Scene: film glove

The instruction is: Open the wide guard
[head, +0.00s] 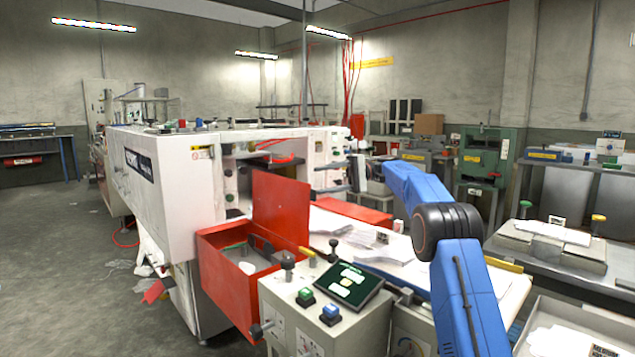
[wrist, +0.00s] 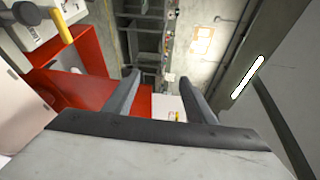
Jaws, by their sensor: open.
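Two red guard-like parts show on the white machine (head: 175,185); I cannot tell for certain which one is the wide guard. A red open-topped box with an upright panel (head: 281,212) stands at the near side of the machine. A low, wide red cover (head: 352,212) lies behind it, partly hidden by papers and the panel. My gripper (head: 318,177) is above this cover, close to the machine's end face, with nothing seen between its fingers. In the wrist view my gripper (wrist: 160,77) is open, and a red surface (wrist: 85,92) shows beyond the left finger, apart from it.
A control box with a dark screen (head: 347,286) and green and blue buttons stands in front. Loose papers (head: 375,240) lie on the table beside the arm. A green machine (head: 485,155) stands at the back right. The floor at left is mostly clear.

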